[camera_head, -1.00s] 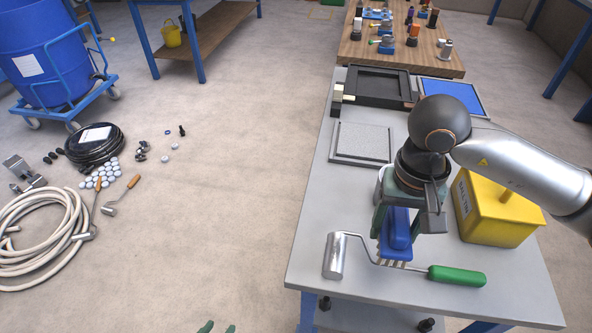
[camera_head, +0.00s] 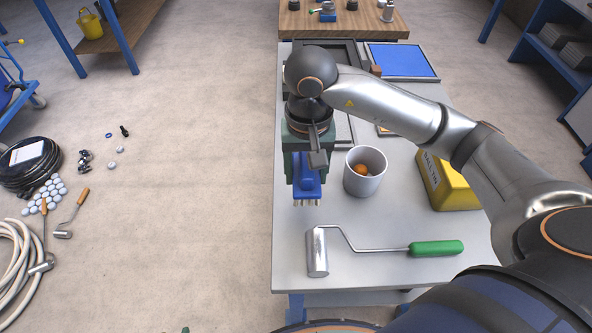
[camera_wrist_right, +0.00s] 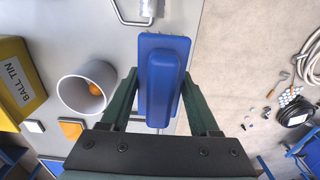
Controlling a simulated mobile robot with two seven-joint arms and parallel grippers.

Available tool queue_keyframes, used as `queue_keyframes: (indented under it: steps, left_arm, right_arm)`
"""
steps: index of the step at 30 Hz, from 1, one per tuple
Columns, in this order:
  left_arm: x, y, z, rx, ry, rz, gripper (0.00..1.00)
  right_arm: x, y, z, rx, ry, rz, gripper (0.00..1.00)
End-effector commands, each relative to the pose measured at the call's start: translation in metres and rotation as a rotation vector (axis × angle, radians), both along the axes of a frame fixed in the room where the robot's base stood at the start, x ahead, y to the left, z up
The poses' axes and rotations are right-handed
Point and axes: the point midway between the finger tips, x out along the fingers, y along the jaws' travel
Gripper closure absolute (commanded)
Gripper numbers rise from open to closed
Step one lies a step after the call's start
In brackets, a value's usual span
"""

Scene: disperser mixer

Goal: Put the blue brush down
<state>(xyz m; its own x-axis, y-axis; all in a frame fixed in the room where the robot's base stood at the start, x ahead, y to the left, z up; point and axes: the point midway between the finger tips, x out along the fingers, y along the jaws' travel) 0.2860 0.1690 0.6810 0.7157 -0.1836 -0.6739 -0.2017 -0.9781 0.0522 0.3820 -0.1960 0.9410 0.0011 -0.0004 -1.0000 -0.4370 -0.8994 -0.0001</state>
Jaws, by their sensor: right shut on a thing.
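The blue brush (camera_head: 307,183) hangs bristles down in my right gripper (camera_head: 305,165), near the left edge of the grey table (camera_head: 375,278). In the right wrist view the brush (camera_wrist_right: 160,75) lies between the two green fingers of the right gripper (camera_wrist_right: 163,95). The gripper is shut on it. The brush appears to be above the table; its exact height cannot be told. My left gripper is not clearly in view.
A roller with a green handle (camera_head: 436,248) lies at the table's front. A white cup (camera_head: 364,172) with an orange ball stands right of the brush, and a yellow tin (camera_head: 446,183) stands farther right. Table space between brush and roller is clear.

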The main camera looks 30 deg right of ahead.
Motion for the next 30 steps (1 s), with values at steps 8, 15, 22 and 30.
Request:
queue_keyframes:
  steps: [8,15,22,30]
  left_arm:
    - [-0.001,0.0,0.005,-0.001,0.002,0.0,0.5]
    - [-0.001,0.0,0.006,-0.001,0.003,0.0,0.5]
    - [-0.001,-0.001,0.01,-0.001,0.003,0.0,0.5]
    - [0.0,-0.001,0.012,-0.001,0.001,0.0,0.5]
  right_arm:
    - [0.052,-0.017,-0.041,0.0,0.005,-0.001,0.98]
    - [0.073,-0.024,-0.066,0.0,-0.001,0.002,0.98]
    - [0.078,-0.026,-0.088,0.001,0.004,0.003,0.98]
    - [0.08,-0.027,-0.105,-0.001,-0.003,0.003,0.98]
